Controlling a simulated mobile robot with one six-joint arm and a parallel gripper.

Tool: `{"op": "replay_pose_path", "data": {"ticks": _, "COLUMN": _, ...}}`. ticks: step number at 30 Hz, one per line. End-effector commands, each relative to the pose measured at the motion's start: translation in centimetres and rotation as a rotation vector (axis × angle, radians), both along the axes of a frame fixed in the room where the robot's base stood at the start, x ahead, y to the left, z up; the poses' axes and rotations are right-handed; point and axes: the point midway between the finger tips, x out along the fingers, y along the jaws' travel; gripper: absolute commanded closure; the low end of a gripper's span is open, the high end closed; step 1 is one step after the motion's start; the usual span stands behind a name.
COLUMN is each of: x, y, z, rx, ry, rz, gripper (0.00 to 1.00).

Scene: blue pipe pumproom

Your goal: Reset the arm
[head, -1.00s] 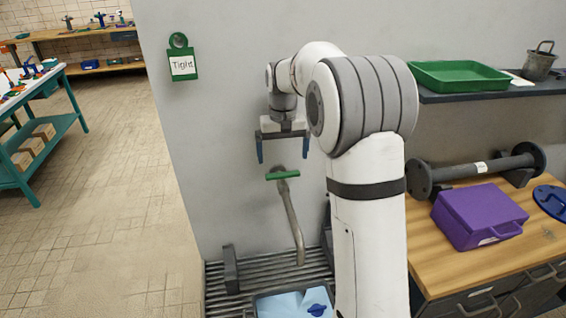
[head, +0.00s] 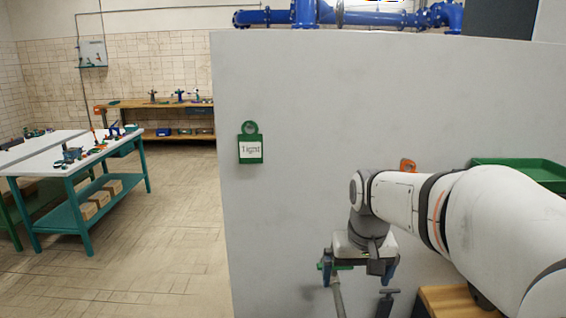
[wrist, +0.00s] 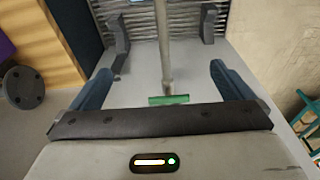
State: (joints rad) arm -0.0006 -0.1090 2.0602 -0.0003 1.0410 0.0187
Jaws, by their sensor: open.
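My gripper (head: 358,280) is at the lower right of the head view, pointing down in front of the grey wall panel. In the wrist view my gripper (wrist: 160,76) shows two blue fingers spread wide with nothing held. A grey pipe spout (wrist: 163,45) with a green bar handle (wrist: 168,99) appears between and beyond the fingers. In the head view the spout (head: 338,298) shows just below my gripper, and its handle is mostly hidden behind the gripper. Whether the fingers touch the spout cannot be told.
A green tag reading "Tight" (head: 250,150) hangs on the wall panel (head: 300,90). A green tray (head: 520,170) is at right, partly behind my arm. A white-topped workbench (head: 70,155) stands at left. Open tiled floor (head: 160,240) lies between bench and panel.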

Motion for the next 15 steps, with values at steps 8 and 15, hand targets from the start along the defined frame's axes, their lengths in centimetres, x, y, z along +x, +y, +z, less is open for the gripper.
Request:
{"op": "replay_pose_path", "data": {"ticks": 8, "x": -9.0, "y": -0.1, "z": -1.5, "rx": -0.003, "ry": -0.076, "rz": 0.008, "gripper": 0.00}}
{"op": "replay_pose_path", "data": {"ticks": 15, "x": -13.4, "y": -0.2, "z": -3.5, "rx": -0.005, "ry": -0.115, "rz": 0.012, "gripper": 0.00}}
